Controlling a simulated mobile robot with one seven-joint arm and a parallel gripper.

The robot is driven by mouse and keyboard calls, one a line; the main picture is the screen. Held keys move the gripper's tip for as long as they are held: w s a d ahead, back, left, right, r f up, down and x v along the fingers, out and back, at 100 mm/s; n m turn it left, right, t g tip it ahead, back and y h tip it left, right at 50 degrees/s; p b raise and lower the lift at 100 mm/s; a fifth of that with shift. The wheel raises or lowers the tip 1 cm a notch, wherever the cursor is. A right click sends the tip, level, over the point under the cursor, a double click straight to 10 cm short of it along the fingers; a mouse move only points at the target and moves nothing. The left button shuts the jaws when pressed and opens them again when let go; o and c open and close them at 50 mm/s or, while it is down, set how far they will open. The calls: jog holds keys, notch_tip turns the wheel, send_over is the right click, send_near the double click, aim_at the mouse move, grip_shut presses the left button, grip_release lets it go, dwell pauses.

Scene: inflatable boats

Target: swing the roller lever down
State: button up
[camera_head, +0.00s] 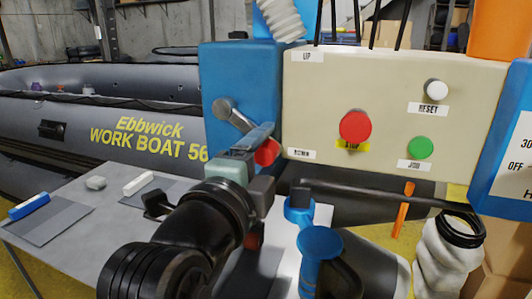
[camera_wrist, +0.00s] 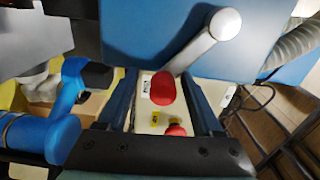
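The roller lever (camera_head: 240,121) is a grey metal rod on a round hub on the blue box at the left of the cream panel. It slants down to the right and ends in a red roller (camera_head: 267,152), level with the lower label. The wrist view shows the rod (camera_wrist: 193,50) and its red roller (camera_wrist: 162,88) between the fingers' lines. My gripper (camera_head: 260,163) is open at the roller, with one finger above it and one below in the head view. Gaps show on both sides of the roller; I cannot tell whether a finger touches it.
The cream panel (camera_head: 385,85) carries a red stop button (camera_head: 355,126), a green button (camera_head: 420,147) and a white reset button (camera_head: 437,90). A blue-handled fitting (camera_head: 320,243) stands below, close to my gripper. A grey table (camera_head: 90,240) and an inflatable boat (camera_head: 100,115) are at left.

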jog(key=b+v, duration=0.3)
jog(key=v, duration=1)
jog(key=shift+r, duration=0.1)
jog(key=s+d+r+n+t+y+p, duration=0.1)
jog(key=r+n+t+p, duration=0.4)
jog(key=r+n, duration=0.5)
jog(key=s+d+r+n+t+y+p, duration=0.1)
jog(key=d+r+n+t+y+p, duration=0.3)
jog(key=r, duration=1.6)
jog(key=n+t+p, duration=0.1)
jog(key=n+p, duration=0.3)
jog(key=n, duration=0.3)
jog(key=shift+s+y, duration=0.3)
jog(key=shift+f, duration=0.1)
